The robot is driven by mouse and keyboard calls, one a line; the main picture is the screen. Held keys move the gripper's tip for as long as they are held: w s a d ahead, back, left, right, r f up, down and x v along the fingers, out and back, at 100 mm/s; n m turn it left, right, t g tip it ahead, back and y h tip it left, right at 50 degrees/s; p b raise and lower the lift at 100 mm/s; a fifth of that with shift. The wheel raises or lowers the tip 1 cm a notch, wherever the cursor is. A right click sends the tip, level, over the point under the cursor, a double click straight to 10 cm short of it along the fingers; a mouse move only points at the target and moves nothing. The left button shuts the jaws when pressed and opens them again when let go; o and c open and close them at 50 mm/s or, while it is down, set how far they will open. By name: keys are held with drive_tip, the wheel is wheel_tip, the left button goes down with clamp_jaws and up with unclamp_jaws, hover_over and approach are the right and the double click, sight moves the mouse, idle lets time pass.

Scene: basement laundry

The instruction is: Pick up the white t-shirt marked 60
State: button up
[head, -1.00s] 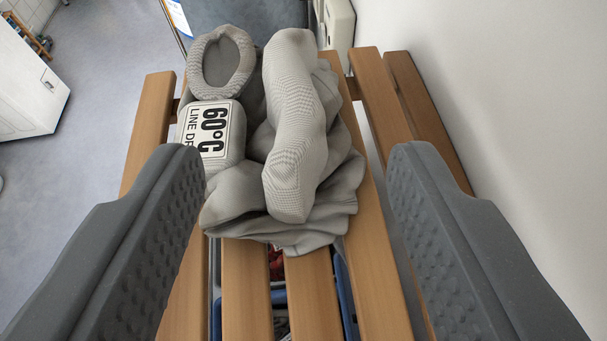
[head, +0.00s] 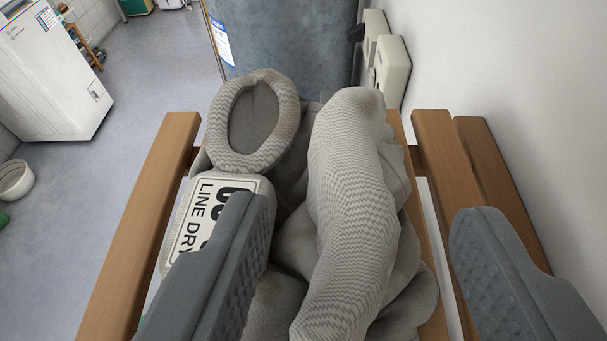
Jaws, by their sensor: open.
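The t-shirt (head: 350,180) lies crumpled on a slatted wooden bench and looks light grey, with a fine woven pattern. Its round collar (head: 222,125) faces up at the far left. A white label (head: 200,212) on its left part reads "LINE DRY", with the number above partly hidden by my left finger. My gripper (head: 362,215) is open, with one finger over the label side and the other right of the shirt. The thick raised fold of the shirt lies between the fingers in the picture. I cannot tell whether either finger touches the cloth. The shirt's near end is cut off by the frame.
Wooden slats (head: 150,225) show left and right of the shirt. A white wall (head: 500,80) runs close along the right. A blue-grey drum-like thing (head: 290,40) and pale boxes (head: 392,70) stand beyond. A white machine (head: 50,75) and open floor are at left.

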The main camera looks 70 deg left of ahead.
sight(350, 178)
drive_tip(key=shift+p+x, duration=1.15)
drive_tip(key=shift+x, duration=1.6)
drive_tip(key=shift+s+f, duration=0.1)
drive_tip(key=shift+s, duration=0.05)
clamp_jaws()
